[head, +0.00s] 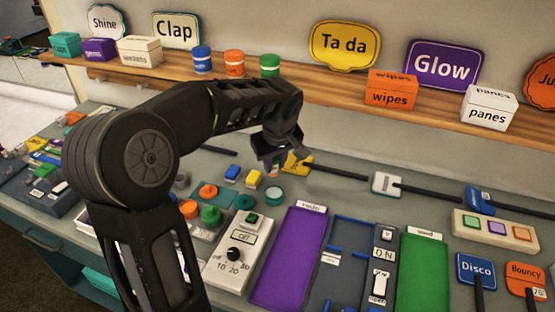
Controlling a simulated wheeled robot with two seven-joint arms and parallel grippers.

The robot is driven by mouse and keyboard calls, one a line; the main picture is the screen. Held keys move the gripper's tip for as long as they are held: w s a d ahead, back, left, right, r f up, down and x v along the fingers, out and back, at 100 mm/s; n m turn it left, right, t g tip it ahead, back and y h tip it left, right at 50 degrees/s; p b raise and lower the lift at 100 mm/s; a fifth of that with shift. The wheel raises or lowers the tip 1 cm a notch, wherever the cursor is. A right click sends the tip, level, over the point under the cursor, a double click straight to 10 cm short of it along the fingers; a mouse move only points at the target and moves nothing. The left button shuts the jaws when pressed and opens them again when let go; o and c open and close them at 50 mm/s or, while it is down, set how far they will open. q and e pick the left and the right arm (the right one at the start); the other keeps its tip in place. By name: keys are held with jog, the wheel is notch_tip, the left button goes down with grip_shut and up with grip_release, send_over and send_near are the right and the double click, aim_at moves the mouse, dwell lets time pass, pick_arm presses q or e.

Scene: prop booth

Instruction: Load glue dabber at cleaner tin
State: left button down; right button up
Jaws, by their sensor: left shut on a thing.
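My left gripper (272,160) hangs over the back middle of the bench, its fingers pointing down. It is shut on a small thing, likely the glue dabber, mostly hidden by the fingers. A round teal tin (274,195), which I take for the cleaner tin, stands on the bench just below the gripper. A visible gap seems to lie between the fingers and the tin, but the exact height is hard to tell. My right gripper is not in view.
Small pots, including an orange one (208,191), and yellow and blue blocks crowd left of the tin. A dial box (236,262), purple tray (288,255) and green tray (424,272) lie in front. A yellow paddle (297,164) lies behind. A wooden shelf (340,104) runs above.

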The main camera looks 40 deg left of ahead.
pick_arm(q)
jog(key=shift+w+f, duration=0.15)
jog(key=shift+f, duration=0.1)
jog(key=shift+f+b, duration=1.6)
jog(key=shift+f, duration=1.25)
jog(key=shift+f+b, duration=0.55)
jog(key=shift+b, duration=0.05)
jog(key=shift+f+b, duration=0.1)
jog(key=shift+b, duration=0.2)
dwell(0.7)
jog(key=shift+r+p, duration=2.05)
jog(key=shift+r, duration=1.55)
